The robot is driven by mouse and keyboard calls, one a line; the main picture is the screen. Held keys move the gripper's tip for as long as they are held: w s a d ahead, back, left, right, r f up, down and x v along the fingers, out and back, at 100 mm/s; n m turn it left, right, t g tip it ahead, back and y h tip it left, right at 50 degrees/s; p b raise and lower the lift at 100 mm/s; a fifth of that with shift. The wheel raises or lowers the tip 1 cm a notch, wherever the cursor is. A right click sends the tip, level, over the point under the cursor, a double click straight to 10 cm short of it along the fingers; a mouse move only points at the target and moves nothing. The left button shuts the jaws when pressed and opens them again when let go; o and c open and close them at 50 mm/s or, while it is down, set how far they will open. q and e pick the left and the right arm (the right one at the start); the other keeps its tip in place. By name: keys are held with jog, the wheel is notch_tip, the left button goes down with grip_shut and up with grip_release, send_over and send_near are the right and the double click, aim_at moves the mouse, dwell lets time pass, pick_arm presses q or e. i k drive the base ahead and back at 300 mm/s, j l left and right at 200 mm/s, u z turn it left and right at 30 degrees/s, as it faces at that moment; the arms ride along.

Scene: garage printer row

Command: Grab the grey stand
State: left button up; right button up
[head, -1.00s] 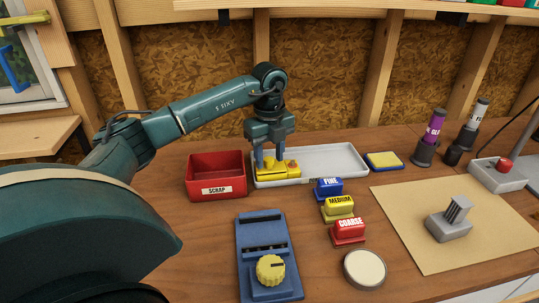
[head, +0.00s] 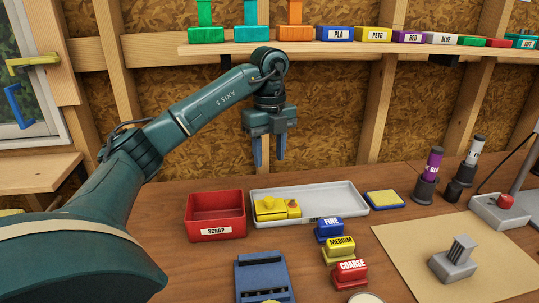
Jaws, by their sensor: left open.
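A grey stand (head: 455,262), a block with upright ribs on top, sits on the tan mat (head: 410,268) at the right of the bench. My left gripper (head: 268,163) is open and empty, raised in the air above the white tray (head: 348,198), well to the left of the stand. A yellow piece (head: 270,208) lies in the left end of the tray, below the gripper and apart from it. My right gripper is not in view.
A red scrap bin (head: 216,216) stands left of the tray. Labelled sanding blocks, FINE (head: 329,229), MEDIUM (head: 340,249) and COARSE (head: 349,274), lie between the tray and mat. Glue tubes (head: 430,172) and a box with a red button (head: 499,212) stand behind the mat.

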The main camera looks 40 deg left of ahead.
aim_at(447, 272)
jog(key=k, duration=1)
